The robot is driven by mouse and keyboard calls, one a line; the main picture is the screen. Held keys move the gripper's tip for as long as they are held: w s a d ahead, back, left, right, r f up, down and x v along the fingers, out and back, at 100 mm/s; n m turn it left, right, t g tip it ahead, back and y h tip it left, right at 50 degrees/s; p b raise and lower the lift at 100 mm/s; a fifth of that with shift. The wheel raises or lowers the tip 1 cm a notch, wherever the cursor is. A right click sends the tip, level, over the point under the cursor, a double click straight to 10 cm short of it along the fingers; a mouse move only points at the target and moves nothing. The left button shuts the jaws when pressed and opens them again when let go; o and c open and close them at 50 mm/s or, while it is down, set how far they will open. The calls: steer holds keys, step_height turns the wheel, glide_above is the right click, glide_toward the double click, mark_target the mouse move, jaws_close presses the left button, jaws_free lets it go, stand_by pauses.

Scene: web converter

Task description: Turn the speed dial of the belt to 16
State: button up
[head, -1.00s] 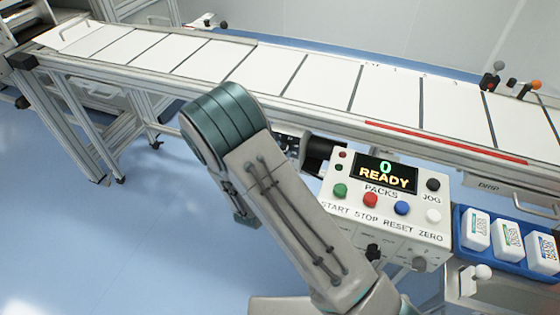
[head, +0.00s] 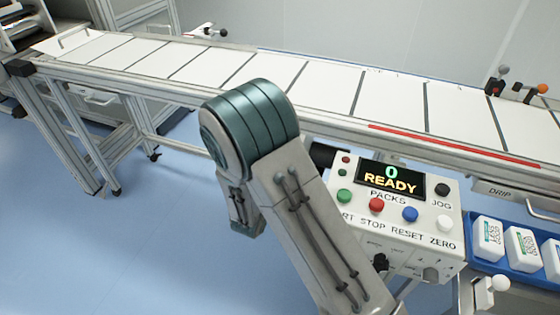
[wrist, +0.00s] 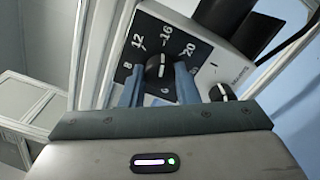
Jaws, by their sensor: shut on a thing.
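The belt's speed dial (wrist: 158,68) is a black knob with a white line, on a dark scale plate with 8, 12, 16 and 20 printed around it. My gripper (wrist: 159,90) is shut on the knob, with one blue-grey finger on each side. The white line points up the plate, roughly toward the 16; its exact reading is hard to tell at this size. In the head view the control box (head: 400,225) shows a display with a green 0 and READY. My gripper is hidden there behind my arm.
A second black knob (wrist: 222,92) sits close to the right finger. The box carries green, red, blue, white and black buttons. The conveyor belt (head: 330,88) runs behind it. A blue tray (head: 482,258) with white packs stands right of the box. Open floor lies at left.

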steer(key=o, duration=1)
steer(key=shift+s, duration=0.1)
steer(key=v, duration=1.3)
steer(key=shift+s+a, duration=0.15)
steer(key=shift+s, duration=0.2)
